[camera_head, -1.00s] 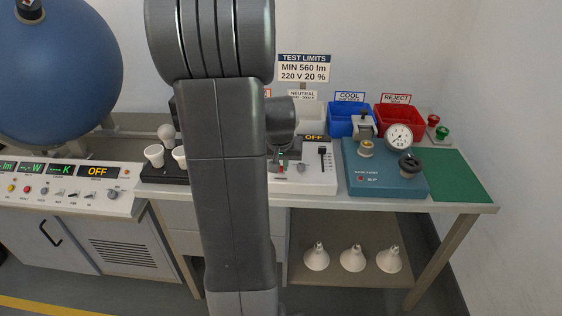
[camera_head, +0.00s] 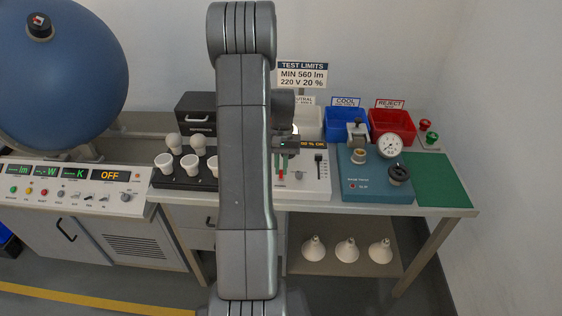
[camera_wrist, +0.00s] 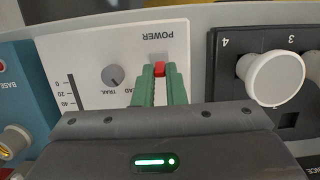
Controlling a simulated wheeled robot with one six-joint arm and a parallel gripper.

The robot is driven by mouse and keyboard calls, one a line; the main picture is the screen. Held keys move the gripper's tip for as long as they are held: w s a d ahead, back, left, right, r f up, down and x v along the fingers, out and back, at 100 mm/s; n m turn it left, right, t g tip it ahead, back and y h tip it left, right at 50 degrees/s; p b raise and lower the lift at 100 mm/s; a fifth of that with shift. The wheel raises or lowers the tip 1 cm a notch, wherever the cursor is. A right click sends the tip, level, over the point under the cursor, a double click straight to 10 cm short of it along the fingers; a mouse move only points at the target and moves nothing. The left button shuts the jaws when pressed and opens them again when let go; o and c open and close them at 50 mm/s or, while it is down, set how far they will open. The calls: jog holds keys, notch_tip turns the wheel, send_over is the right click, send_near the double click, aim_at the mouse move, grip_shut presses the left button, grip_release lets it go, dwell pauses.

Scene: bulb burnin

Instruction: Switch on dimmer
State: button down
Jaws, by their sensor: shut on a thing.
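The dimmer (camera_head: 312,183) is a white panel on the bench with a slider (camera_head: 318,165) and a small knob (camera_wrist: 113,75). Its red power switch (camera_wrist: 159,69) sits beside the POWER label in the wrist view. My gripper (camera_wrist: 165,80) has its green fingers closed at the red switch, which shows between the tips. In the head view my gripper (camera_head: 281,165) is over the left part of the dimmer, partly behind my arm. The dimmer's display (camera_head: 313,145) is lit with orange text, partly hidden. A bright white spot shows just behind my gripper.
A black socket block with white bulbs (camera_head: 190,165) stands left of the dimmer. A blue test unit with a gauge (camera_head: 372,185) stands right. Blue (camera_head: 346,124) and red (camera_head: 393,125) bins are behind. A green mat (camera_head: 442,180) is bare.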

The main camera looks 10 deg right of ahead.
jog(key=shift+w, duration=0.15)
dwell(0.4)
jog(key=c, duration=1.5)
grip_release()
jog(key=v, duration=1.3)
jog(key=shift+w+d+r+b, duration=0.1)
jog(key=shift+w+r+b, duration=0.2)
jog(key=shift+w+b, duration=0.1)
